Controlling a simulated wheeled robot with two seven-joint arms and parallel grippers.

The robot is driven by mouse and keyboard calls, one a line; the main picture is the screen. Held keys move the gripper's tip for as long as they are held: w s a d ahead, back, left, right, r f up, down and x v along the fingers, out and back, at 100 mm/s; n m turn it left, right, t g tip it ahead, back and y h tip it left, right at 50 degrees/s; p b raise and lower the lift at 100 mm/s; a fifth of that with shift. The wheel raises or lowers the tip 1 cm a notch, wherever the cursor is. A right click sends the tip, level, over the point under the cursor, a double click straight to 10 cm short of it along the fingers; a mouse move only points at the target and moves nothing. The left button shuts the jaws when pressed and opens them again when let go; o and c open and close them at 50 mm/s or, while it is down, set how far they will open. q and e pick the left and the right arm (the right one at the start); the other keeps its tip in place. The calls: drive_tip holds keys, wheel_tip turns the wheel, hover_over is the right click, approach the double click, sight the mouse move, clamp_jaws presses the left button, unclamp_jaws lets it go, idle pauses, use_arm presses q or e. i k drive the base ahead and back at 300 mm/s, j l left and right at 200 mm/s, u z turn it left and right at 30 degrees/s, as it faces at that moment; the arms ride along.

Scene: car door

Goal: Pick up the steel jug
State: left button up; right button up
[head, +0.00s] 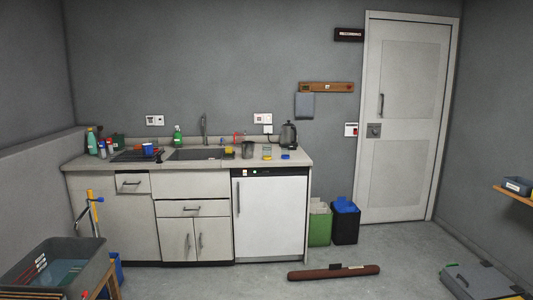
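A grey metal vessel that looks like the steel jug (247,150) stands upright on the counter, right of the sink (196,154). It is small in the picture, and I cannot make out its handle. A dark kettle (288,136) stands to its right, near the wall. Neither of my grippers shows in the head view.
Small jars (267,152) stand between jug and kettle. The counter (222,163) tops cabinets and a white appliance (270,215). A brown roll (334,272) lies on the floor. A grey tub (62,270) is front left, bins (345,222) right of the counter. Open floor lies ahead.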

sight(248, 147)
drive_tip(key=i+j+u, duration=0.3)
drive_tip(key=i, duration=0.55)
drive_tip(key=i+u, duration=0.3)
drive_tip(key=i, duration=0.55)
drive_tip(key=i+z, duration=0.15)
drive_tip(key=i, duration=0.55)
drive_tip(key=i+j+z, duration=0.15)
drive_tip(key=i, duration=0.55)
drive_tip(key=i+j+z, duration=0.2)
drive_tip(key=i+z, duration=0.2)
drive_tip(key=i+j+z, duration=0.85)
drive_tip(key=k+l, duration=0.1)
